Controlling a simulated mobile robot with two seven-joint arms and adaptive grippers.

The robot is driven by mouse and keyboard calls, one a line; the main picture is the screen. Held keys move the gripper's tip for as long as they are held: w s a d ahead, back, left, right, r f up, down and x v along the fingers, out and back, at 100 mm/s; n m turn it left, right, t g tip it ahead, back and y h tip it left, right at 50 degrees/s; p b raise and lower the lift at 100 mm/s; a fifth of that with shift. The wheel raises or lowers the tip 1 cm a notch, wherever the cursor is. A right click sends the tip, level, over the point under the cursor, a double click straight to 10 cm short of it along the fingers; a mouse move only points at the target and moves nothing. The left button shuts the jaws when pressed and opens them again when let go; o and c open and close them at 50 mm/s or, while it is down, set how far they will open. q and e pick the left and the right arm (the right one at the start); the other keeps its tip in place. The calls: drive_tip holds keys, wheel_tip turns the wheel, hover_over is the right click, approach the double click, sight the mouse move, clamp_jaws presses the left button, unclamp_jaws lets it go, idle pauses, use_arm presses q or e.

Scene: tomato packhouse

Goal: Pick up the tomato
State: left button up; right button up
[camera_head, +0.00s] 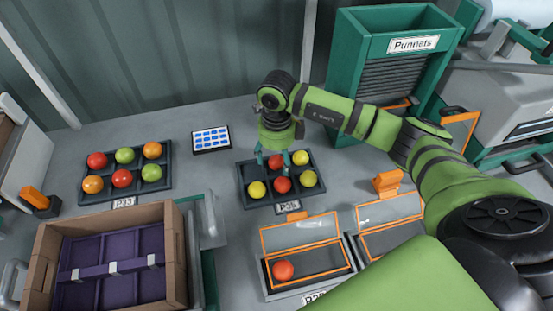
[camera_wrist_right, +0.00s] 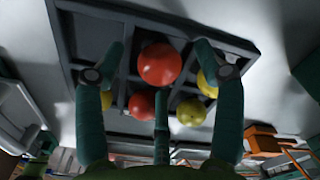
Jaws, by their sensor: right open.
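The tray labelled P35 (camera_head: 242,188) holds red and yellow tomatoes in its cells. A red tomato (camera_head: 275,162) lies in its back row, under my right gripper (camera_head: 272,156), which partly hides it. A second red tomato (camera_head: 282,184) lies in the front row, with yellow tomatoes around. In the wrist view my right gripper (camera_wrist_right: 158,50) is open, its fingers spread around the larger red tomato (camera_wrist_right: 160,64). I cannot tell whether they touch it. My left gripper is not in view.
A tray labelled P33 (camera_head: 131,193) holds several tomatoes. A brown crate with purple lining (camera_head: 105,220) stands at front left. An orange-edged punnet (camera_head: 305,283) holds a red tomato (camera_head: 283,271). A green punnet dispenser (camera_head: 385,40) stands behind. A blue-white panel (camera_head: 211,139) lies between the trays.

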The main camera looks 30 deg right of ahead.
drive_tip(key=c, duration=0.9)
